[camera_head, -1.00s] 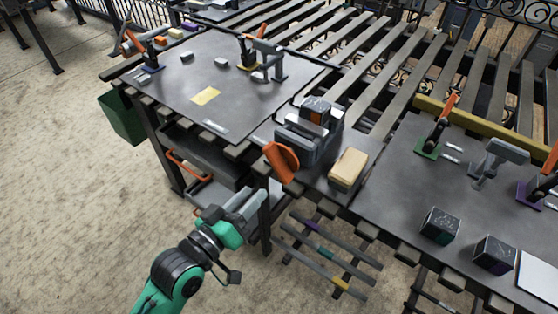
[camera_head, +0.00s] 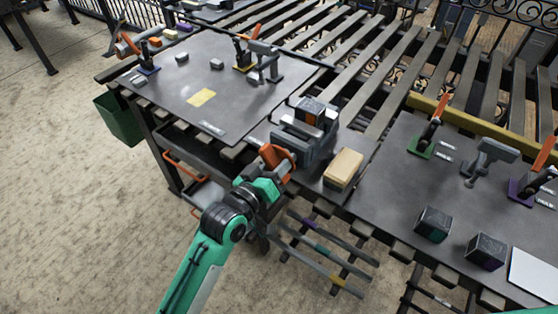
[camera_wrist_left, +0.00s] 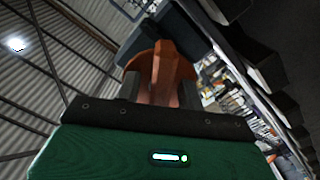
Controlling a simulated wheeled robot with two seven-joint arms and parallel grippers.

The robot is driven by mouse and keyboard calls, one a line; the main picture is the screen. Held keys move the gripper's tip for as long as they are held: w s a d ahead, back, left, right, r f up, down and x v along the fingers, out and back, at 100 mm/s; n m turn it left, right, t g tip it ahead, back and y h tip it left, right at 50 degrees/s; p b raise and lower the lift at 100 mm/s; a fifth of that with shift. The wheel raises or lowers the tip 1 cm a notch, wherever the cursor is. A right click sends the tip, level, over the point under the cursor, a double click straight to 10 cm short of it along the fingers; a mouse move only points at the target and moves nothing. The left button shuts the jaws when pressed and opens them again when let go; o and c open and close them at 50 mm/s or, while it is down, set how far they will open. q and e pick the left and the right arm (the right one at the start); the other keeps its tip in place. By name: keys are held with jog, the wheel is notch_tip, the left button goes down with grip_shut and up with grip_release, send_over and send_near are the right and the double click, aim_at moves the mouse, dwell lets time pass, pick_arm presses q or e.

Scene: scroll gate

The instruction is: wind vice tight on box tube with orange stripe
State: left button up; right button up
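The grey vice (camera_head: 296,132) stands at the front edge of the bench, with an orange handle (camera_head: 276,160) on its near side. A dark box tube with an orange stripe (camera_head: 312,112) sits upright at the vice's jaws; I cannot tell how tightly it is held. My left gripper (camera_head: 271,176) is at the handle. In the left wrist view the orange handle (camera_wrist_left: 165,70) fills the space between the two dark fingers (camera_wrist_left: 160,90), with no clear gap on either side. My right gripper is not in view.
A tan block (camera_head: 344,168) lies right of the vice. Two dark cubes (camera_head: 433,225) (camera_head: 486,252) stand on the right bench plate, near green and purple clamps (camera_head: 421,148) (camera_head: 522,190). Coloured bars (camera_head: 320,250) hang below the bench edge. A green bin (camera_head: 119,120) is at the left.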

pick_arm(q)
jog(key=shift+c, duration=0.2)
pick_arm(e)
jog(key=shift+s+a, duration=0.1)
pick_arm(q)
jog(key=c, duration=0.7)
grip_shut()
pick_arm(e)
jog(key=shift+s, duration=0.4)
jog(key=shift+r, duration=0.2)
pick_arm(q)
jog(key=shift+r+m+p, duration=0.1)
jog(key=shift+m+p, duration=0.45)
jog(key=shift+m, duration=0.15)
jog(key=shift+m+p, duration=0.8)
jog(key=shift+m, duration=0.3)
jog(key=shift+a+m+p, duration=0.1)
jog(key=shift+m+p, duration=1.1)
jog(key=shift+m, duration=1)
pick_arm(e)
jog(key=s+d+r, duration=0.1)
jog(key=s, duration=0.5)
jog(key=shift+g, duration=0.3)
